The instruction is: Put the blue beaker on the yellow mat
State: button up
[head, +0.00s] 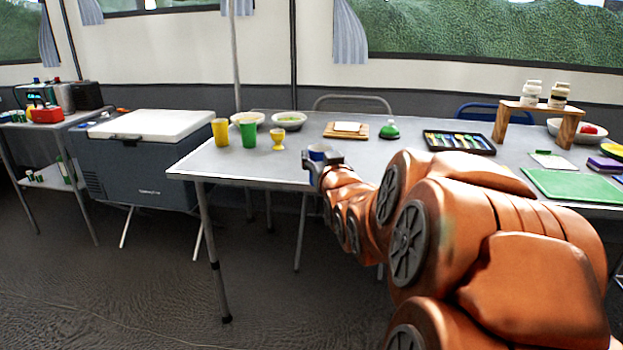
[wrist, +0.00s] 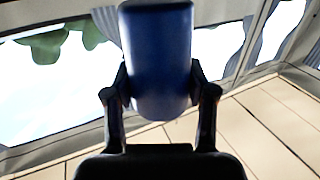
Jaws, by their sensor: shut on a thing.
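The blue beaker (head: 318,151) is held in my gripper (head: 322,157) at the front edge of the grey table. In the wrist view the blue beaker (wrist: 158,60) fills the space between the two fingers of my gripper (wrist: 160,88), which are shut on its sides. My arm hides part of the table's front. I cannot make out a yellow mat for certain; a small yellow patch (head: 613,150) shows at the far right edge of the head view.
On the table (head: 240,170) stand a yellow cup (head: 220,131), a green cup (head: 249,133), a yellow goblet (head: 278,139) and bowls (head: 289,121). Farther right are a wooden board (head: 335,131), a black tray (head: 430,146), a wooden stand (head: 500,124) and a green mat (head: 575,186).

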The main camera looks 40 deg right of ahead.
jog(key=shift+p+x, duration=1.35)
jog(key=shift+p, duration=0.15)
jog(key=shift+w+d+f+b, duration=0.9)
jog(key=shift+w+d, duration=0.5)
jog(key=shift+w, duration=0.3)
jog(key=shift+w+d+f+b, duration=0.85)
jog(key=shift+w+d, duration=0.5)
jog(key=shift+w, duration=0.4)
jog(key=shift+w+d+f+b, duration=0.75)
jog(key=shift+w+d+b, duration=0.25)
jog(key=shift+w+d, duration=0.55)
jog(key=shift+w+a+f, duration=0.15)
jog(key=o, duration=1.1)
